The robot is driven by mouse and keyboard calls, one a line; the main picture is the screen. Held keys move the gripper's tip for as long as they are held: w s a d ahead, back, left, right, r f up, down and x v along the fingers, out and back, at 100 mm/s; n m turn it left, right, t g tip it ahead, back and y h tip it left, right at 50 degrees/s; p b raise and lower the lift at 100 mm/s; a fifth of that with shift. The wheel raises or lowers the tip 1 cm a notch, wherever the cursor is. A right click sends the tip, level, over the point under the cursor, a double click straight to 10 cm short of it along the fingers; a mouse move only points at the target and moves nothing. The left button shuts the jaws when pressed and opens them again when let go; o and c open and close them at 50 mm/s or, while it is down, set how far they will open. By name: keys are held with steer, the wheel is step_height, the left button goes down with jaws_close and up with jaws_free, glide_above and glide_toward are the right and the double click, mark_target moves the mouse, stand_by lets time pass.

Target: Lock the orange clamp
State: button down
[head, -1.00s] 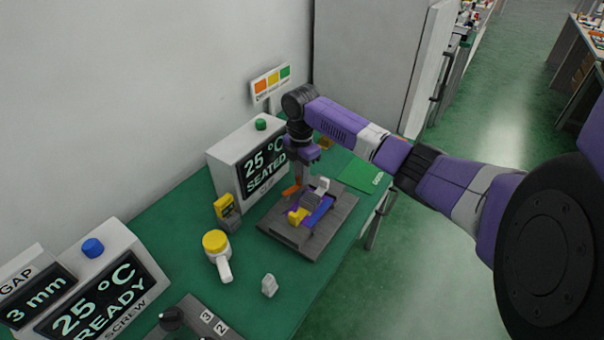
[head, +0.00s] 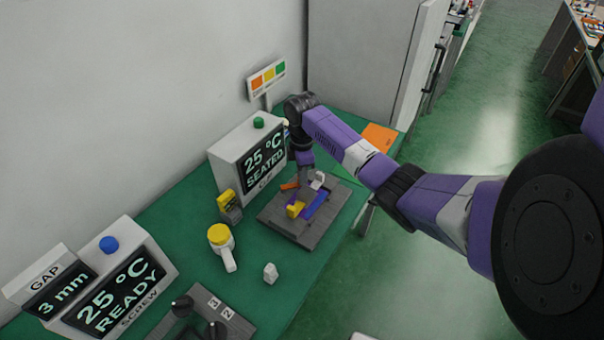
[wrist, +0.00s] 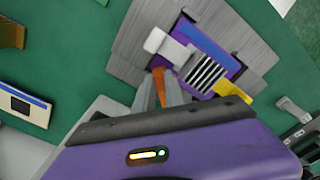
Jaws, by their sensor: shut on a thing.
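The orange clamp (head: 290,186) shows as a small orange lever at the back left of a grey fixture plate (head: 275,222). In the wrist view, its orange part (wrist: 158,80) lies between my fingertips. My gripper (wrist: 161,92) is shut on it; in the head view my gripper (head: 303,180) reaches down at the fixture's back edge. A white block (wrist: 167,44) stands beside the clamp. A blue bar (wrist: 208,40), a striped grey piece (wrist: 207,74) and a yellow piece (wrist: 235,92) sit on the fixture. My fingers hide part of the clamp.
A display box (head: 247,160) reading "25 °C SEATED" stands close behind my gripper. A yellow-topped white object (head: 220,240) and a small white block (head: 270,273) are left and in front. A three-colour sign (head: 267,79) stands behind. Green bench is clear around the fixture's front.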

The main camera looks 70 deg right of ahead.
steer(key=c, duration=1.4)
jaws_free()
